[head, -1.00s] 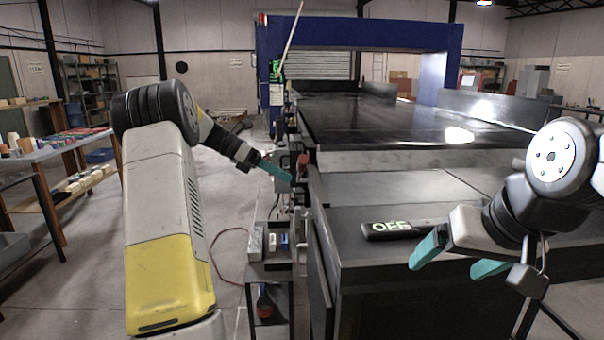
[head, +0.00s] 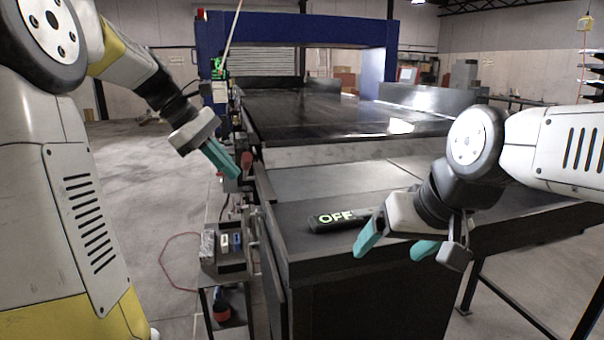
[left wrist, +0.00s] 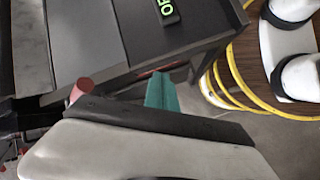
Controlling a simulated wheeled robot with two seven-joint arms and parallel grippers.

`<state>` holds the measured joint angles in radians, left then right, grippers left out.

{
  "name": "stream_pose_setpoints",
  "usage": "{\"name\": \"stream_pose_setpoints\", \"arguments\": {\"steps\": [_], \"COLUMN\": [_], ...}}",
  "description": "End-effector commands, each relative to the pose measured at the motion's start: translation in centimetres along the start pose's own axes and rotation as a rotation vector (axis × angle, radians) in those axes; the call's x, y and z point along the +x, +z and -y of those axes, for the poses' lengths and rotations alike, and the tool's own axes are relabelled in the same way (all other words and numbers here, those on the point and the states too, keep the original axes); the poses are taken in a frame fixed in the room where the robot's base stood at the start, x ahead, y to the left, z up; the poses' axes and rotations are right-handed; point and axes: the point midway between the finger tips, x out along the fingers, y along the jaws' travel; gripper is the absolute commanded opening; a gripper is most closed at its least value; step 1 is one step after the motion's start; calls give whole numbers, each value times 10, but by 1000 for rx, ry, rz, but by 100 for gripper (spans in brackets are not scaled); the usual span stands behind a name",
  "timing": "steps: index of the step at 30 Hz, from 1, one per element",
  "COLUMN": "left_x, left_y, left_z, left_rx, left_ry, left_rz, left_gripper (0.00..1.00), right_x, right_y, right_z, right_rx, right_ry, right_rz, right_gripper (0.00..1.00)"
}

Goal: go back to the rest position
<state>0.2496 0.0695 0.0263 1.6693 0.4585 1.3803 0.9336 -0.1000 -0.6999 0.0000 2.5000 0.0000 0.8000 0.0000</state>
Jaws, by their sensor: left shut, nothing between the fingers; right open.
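My left gripper (head: 222,160) is shut and empty, its teal fingers together beside the conveyor's left side, close to a red knob (head: 246,160). In the left wrist view its teal fingers (left wrist: 161,95) show in front of the conveyor edge. My right gripper (head: 395,245) is open and empty over the near end of the conveyor, its teal fingers apart and pointing down and toward me. A black detector with a lit green OFF sign (head: 335,219) lies on the conveyor's near end, left of the right gripper. It also shows in the left wrist view (left wrist: 152,18).
The conveyor (head: 330,180) runs back to a blue frame (head: 300,32). A small stand with a grey tray (head: 222,255) stands at its near left. A red cable lies on the floor. The floor at the left is clear.

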Motion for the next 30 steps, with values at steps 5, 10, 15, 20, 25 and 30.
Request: {"name": "stream_pose_setpoints", "arguments": {"steps": [5, 10, 15, 20, 25, 30], "left_x": [9, 23, 38, 47, 48, 48], "left_y": [39, 54, 56, 54, 54, 54], "left_z": [66, 127, 171, 188, 190, 190], "left_rx": [445, 885, 1231, 1394, 1416, 1416], "left_ry": [-6, -37, -77, -100, -104, -104], "left_rz": [-198, -374, -506, -565, -573, -573], "left_gripper": [0, 0, 0, 0, 0, 0], "right_x": [0, 0, 0, 0, 0, 0], "right_y": [0, 0, 0, 0, 0, 0], "right_z": [0, 0, 0, 0, 0, 0], "right_rx": [0, 0, 0, 0, 0, 0], "right_ry": [0, 0, 0, 0, 0, 0], "right_rz": [0, 0, 0, 0, 0, 0], "right_gripper": [85, 85, 85, 85, 85, 85]}}
